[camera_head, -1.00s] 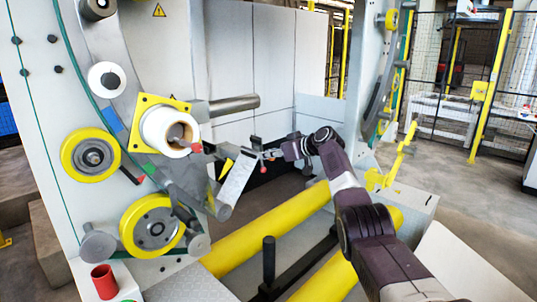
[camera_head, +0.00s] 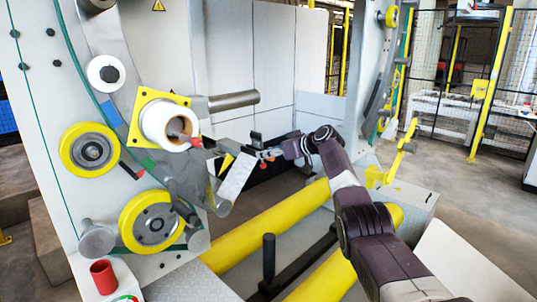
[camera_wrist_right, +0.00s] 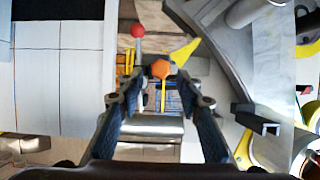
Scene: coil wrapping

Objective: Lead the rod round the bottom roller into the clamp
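My right gripper (camera_head: 266,155) reaches in from the right, beside the machine's inner side. In the right wrist view its two dark fingers (camera_wrist_right: 161,72) close in around a small orange hexagonal end, which looks like the rod (camera_wrist_right: 160,68) seen end-on. Most of the rod is hidden. A pale sheet (camera_head: 236,178) hangs slanting just left of the gripper, down to a small grey roller (camera_head: 223,208), which looks like the bottom roller. A dark block (camera_head: 256,138) shows just above the gripper; I cannot tell whether it is the clamp. My left gripper is out of view.
A white coil (camera_head: 158,124) on a yellow plate and a large yellow wheel (camera_head: 150,222) sit on the machine's face. Yellow cylinders (camera_head: 270,230) and a dark upright handle (camera_head: 268,257) lie below my right arm. A red cup (camera_head: 103,277) stands lower left.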

